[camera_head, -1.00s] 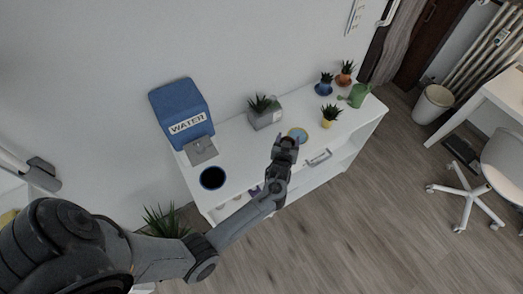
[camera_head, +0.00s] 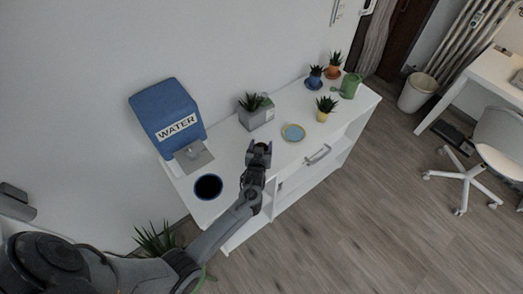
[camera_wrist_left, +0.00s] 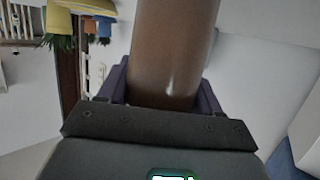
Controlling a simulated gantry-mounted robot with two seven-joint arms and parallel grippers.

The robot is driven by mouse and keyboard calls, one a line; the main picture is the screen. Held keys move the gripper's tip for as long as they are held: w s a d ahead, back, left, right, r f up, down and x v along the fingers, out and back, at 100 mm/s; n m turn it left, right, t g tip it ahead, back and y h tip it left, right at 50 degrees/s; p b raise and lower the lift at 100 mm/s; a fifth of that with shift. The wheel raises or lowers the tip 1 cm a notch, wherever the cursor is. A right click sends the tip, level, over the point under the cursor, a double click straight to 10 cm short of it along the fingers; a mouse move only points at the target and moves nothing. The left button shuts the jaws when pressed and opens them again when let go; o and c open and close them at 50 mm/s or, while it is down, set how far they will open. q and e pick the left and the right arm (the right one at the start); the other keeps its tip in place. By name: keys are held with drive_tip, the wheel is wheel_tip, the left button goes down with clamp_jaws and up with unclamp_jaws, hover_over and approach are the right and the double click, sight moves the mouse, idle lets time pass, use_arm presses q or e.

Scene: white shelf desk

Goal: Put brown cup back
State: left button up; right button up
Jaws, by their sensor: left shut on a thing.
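My left gripper (camera_head: 259,149) is over the white shelf desk's top, between the water dispenser and the round saucer. In the left wrist view the brown cup (camera_wrist_left: 172,50) is a smooth brown cylinder between the purple fingers of my left gripper, which is shut on it. The cup's top end runs out of that view. In the head view the cup is hidden or too dark to tell from the gripper. My right gripper is not in view.
A blue water dispenser (camera_head: 167,112) and a dark round blue-rimmed dish (camera_head: 208,187) stand on the desk's left part. Potted plants (camera_head: 324,108), a grey planter (camera_head: 257,117) and a green watering can (camera_head: 349,86) stand behind and right.

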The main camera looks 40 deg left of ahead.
use_arm(q)
drive_tip(key=shift+f, duration=0.4)
drive_tip(key=shift+r, duration=0.1)
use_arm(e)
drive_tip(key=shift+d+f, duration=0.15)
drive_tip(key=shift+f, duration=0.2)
use_arm(q)
drive_tip(key=shift+f, duration=0.25)
drive_tip(key=o, duration=1.3)
drive_tip(key=shift+r, duration=0.1)
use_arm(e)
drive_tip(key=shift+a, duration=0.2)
